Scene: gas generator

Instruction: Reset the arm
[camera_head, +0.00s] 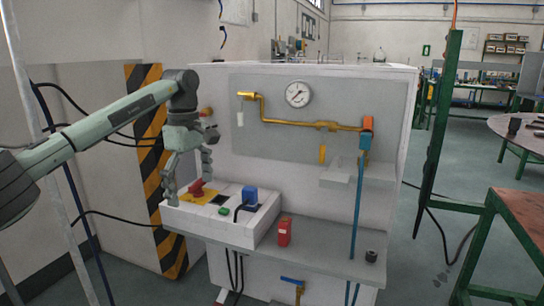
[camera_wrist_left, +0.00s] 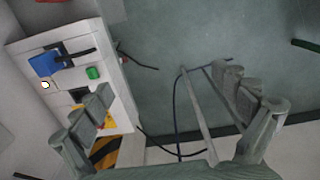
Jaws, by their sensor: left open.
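My left arm comes in from the left in the head view. My left gripper (camera_head: 188,178) points down with its fingers spread, at the left end of the white control box (camera_head: 180,218). Its fingers also show apart and empty in the left wrist view (camera_wrist_left: 165,115). The box carries a red knob (camera_head: 197,188) on a yellow plate, a green button (camera_head: 224,211) and a blue plug or switch (camera_head: 250,197). I cannot tell from the head view whether a finger touches the box. My right gripper is not in view.
A panel behind holds a gauge (camera_head: 298,94), yellow pipe (camera_head: 300,122) and blue hose (camera_head: 357,210). A red block (camera_head: 284,232) and a small dark cylinder (camera_head: 371,256) stand on the grey shelf (camera_head: 320,258). A striped post (camera_head: 150,190) stands behind my gripper.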

